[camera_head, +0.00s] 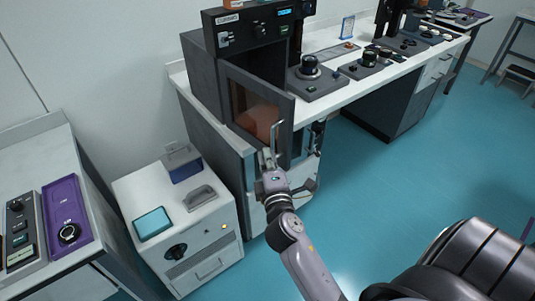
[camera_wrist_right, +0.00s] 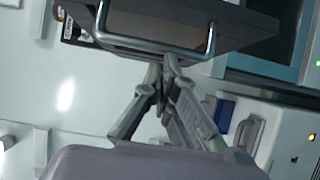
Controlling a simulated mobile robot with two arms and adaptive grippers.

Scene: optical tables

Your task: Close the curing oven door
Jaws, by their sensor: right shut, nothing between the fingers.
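The curing oven (camera_head: 202,80) is a dark grey box on the white bench, with a black control panel on top. Its door (camera_head: 286,130) has an orange-brown window and stands partly open, swung out from its left edge. A silver bar handle (camera_head: 275,128) is on the door's free side. In the right wrist view, the handle (camera_wrist_right: 155,48) crosses just beyond the fingertips, below the dark door (camera_wrist_right: 190,18). My right gripper (camera_head: 267,158) is shut and empty at the handle's lower end; its fingertips (camera_wrist_right: 166,72) are close to the bar, contact unclear. My left gripper is not in view.
A white cabinet (camera_head: 203,235) with a blue-topped item stands left of the oven. Instruments (camera_head: 315,80) sit on the bench (camera_head: 345,82) to the right. A side table with a purple device (camera_head: 66,215) is at far left. Blue floor (camera_head: 400,165) is clear on the right.

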